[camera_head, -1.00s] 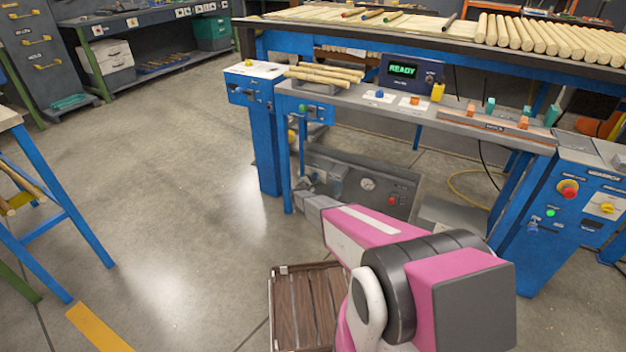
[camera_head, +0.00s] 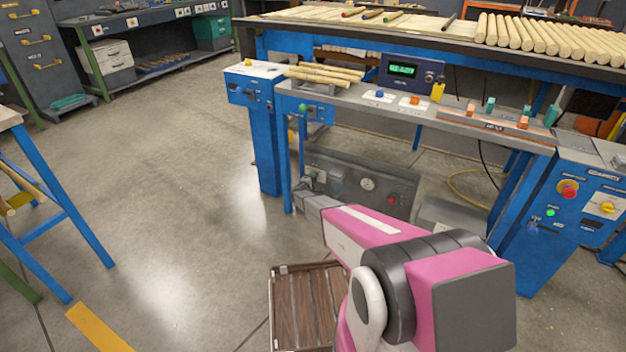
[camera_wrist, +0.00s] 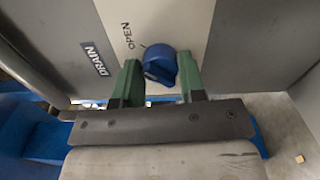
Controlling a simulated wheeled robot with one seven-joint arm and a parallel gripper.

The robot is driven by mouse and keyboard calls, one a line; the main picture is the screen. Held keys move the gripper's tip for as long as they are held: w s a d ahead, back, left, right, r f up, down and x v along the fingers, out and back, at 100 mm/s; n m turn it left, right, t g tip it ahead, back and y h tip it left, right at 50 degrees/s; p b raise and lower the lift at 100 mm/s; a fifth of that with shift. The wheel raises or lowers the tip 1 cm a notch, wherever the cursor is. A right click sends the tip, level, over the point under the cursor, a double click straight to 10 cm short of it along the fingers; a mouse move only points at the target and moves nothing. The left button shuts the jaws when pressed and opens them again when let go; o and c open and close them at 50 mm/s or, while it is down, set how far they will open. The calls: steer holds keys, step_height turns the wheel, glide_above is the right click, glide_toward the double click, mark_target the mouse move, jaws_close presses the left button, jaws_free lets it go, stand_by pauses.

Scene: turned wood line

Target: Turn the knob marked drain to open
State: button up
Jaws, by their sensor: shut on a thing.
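In the wrist view the blue drain knob (camera_wrist: 159,66) sits on a grey panel, between the two green fingers of my gripper (camera_wrist: 159,82). The fingers are shut on the knob's sides. A dark label reading DRAIN (camera_wrist: 96,58) is left of the knob. The word OPEN (camera_wrist: 129,36) is printed up and left of it, with a small mark by the knob's edge. Where the knob's pointer stands is not clear to me. In the head view my gripper (camera_head: 308,188) reaches low under the bench, at the left end of a grey unit; the knob is hidden there.
The grey unit (camera_head: 345,200) under the bench carries a round gauge (camera_head: 367,184) and a red button (camera_head: 391,201). Blue bench legs (camera_head: 266,150) stand close to the left of my gripper. A slatted wooden crate (camera_head: 308,300) is on the floor nearby. Open floor lies to the left.

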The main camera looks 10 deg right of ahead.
steer(key=shift+d, duration=0.1)
stand_by(0.3)
steer(key=o, duration=0.9)
steer(key=v, duration=1)
steer(key=shift+s+a, duration=0.25)
steer(key=shift+s, duration=0.05)
